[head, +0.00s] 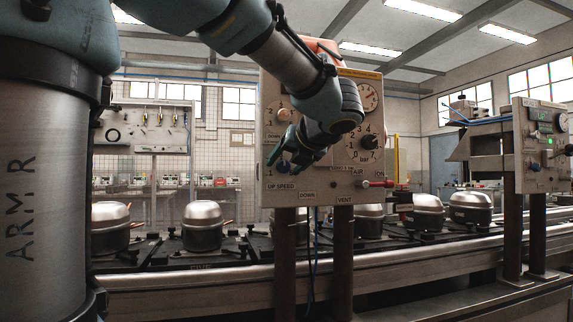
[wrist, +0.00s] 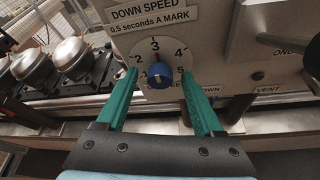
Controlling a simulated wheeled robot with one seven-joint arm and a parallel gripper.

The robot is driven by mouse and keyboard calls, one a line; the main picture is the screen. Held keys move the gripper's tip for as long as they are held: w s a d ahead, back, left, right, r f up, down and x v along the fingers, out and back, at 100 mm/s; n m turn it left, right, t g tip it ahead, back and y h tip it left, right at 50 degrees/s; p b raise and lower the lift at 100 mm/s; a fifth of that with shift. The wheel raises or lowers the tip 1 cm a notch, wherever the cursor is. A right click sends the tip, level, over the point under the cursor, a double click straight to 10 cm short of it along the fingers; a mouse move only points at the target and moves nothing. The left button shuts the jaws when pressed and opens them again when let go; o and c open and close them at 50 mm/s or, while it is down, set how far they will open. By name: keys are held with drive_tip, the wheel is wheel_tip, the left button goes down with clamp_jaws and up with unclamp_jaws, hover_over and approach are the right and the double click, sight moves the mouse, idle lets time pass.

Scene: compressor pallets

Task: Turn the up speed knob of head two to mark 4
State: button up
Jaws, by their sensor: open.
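The blue knob (wrist: 160,75) sits on a round white dial (wrist: 151,50) with marks 1 to 5 in the wrist view. A small red line shows on its upper side, toward mark 3; the exact setting is hard to read. A DOWN SPEED label (wrist: 146,12) is above this dial. In the head view an UP SPEED label (head: 281,187) is below the lower left dial, where my gripper (head: 283,163) is. My gripper, also in the wrist view (wrist: 160,72), is open, its green fingers on either side of the knob with gaps. The fingers partly cover the dial's lower sides.
The panel (head: 325,195) also carries a pale knob (head: 284,114) above, a pressure gauge (head: 369,97), an air knob (head: 369,142) and a red-tipped lever (head: 376,184). Compressors (head: 202,226) stand on pallets behind. Another panel (head: 540,145) stands at right.

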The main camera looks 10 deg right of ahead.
clamp_jaws()
idle(0.4)
idle(0.4)
drive_tip(key=shift+d+m+y+p, duration=0.15)
drive_tip(key=shift+m+y+p, duration=0.4)
drive_tip(key=shift+m, duration=0.35)
drive_tip(key=m+y, duration=0.1)
drive_tip(key=m, duration=0.1)
drive_tip(key=shift+d+f+m+y, duration=0.1)
drive_tip(key=shift+m+y, duration=0.2)
drive_tip(key=shift+y, duration=0.05)
drive_tip(key=m+t+y, duration=0.1)
drive_tip(key=m+y, duration=0.1)
drive_tip(key=m, duration=0.2)
drive_tip(key=shift+f, duration=0.15)
drive_tip(key=shift+m, duration=0.3)
